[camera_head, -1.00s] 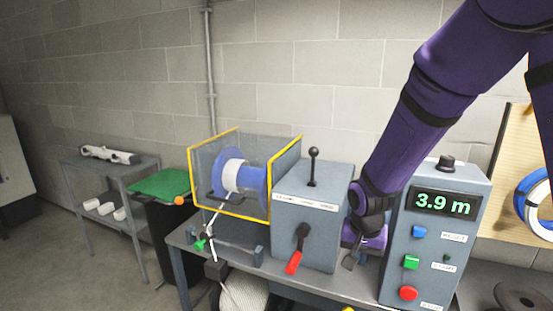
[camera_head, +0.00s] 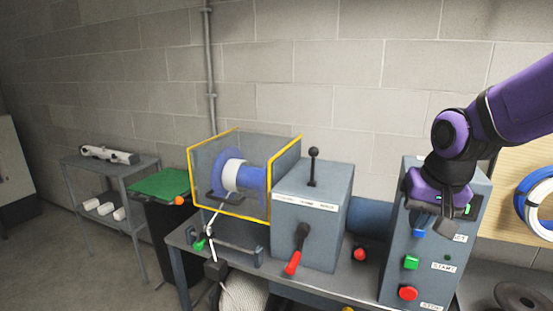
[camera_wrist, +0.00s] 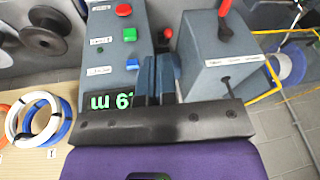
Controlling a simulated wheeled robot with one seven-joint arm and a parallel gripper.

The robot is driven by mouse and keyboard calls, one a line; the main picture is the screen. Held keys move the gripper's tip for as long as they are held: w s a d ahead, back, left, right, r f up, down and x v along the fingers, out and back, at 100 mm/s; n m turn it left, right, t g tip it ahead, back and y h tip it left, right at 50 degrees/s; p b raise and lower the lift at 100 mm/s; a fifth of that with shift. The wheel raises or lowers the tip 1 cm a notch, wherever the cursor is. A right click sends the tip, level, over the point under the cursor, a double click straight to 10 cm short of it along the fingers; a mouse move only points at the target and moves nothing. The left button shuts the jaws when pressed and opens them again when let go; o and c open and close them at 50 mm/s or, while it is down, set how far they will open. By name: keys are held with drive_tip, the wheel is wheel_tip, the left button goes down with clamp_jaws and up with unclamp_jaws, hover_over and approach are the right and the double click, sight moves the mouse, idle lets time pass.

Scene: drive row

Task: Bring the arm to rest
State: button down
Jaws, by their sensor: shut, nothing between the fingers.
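My purple arm reaches in from the right in the head view. My gripper (camera_head: 446,222) hangs in front of the upper part of the grey control box (camera_head: 398,262) and hides most of its green display. In the wrist view my gripper (camera_wrist: 157,75) has its fingers together and empty, pointing between the control box (camera_wrist: 115,50) and the grey lever box (camera_wrist: 210,55). I cannot tell whether it touches the control box.
The lever box (camera_head: 318,225) has a black lever and a red-handled crank. A guarded blue reel (camera_head: 254,180) stands left of it on the bench (camera_head: 345,284). A green-lidded bin (camera_head: 160,184) and a shelf trolley (camera_head: 127,173) stand further left. Cable coils (camera_head: 540,200) hang at right.

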drive_tip(key=s+d+r+n+t, duration=0.1)
drive_tip(key=s+d+r, duration=0.1)
drive_tip(key=s+r, duration=0.2)
drive_tip(key=s+d+r+n+t, duration=0.1)
drive_tip(key=s+r, duration=0.3)
drive_tip(key=s, duration=0.6)
drive_tip(key=shift+s+d+r+h, duration=0.15)
drive_tip(key=shift+s+d+h, duration=0.15)
drive_tip(key=shift+d, duration=0.25)
